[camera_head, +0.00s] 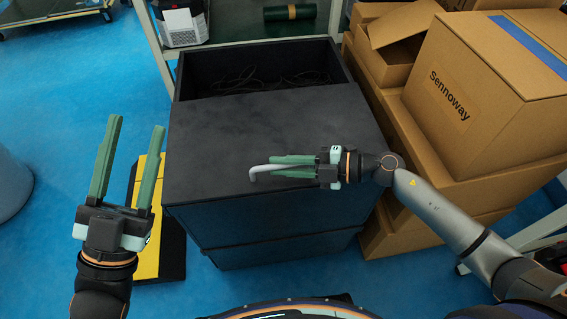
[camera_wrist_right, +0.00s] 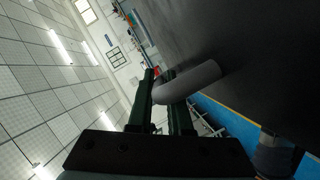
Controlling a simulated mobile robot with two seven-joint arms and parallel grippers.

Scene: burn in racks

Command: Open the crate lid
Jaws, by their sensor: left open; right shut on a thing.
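The black crate (camera_head: 262,245) stands on the blue floor in the middle of the head view. Its flat dark lid (camera_head: 240,130) covers the front and middle of the top, and the back section is uncovered. A light grey handle (camera_head: 258,170) is on the lid near the front. My right gripper (camera_head: 276,167) is shut on the handle, reaching in from the right. In the right wrist view, the handle (camera_wrist_right: 190,82) sits between its green fingers beside the dark lid surface. My left gripper (camera_head: 137,124) is open and empty, left of the crate and apart from it.
Dark cables (camera_head: 245,82) lie in the crate's open back section. Stacked cardboard boxes (camera_head: 450,95) stand close along the right side. A yellow and black thing (camera_head: 148,200) lies at the crate's left. A shelf (camera_head: 237,52) stands behind. Blue floor is free at the left.

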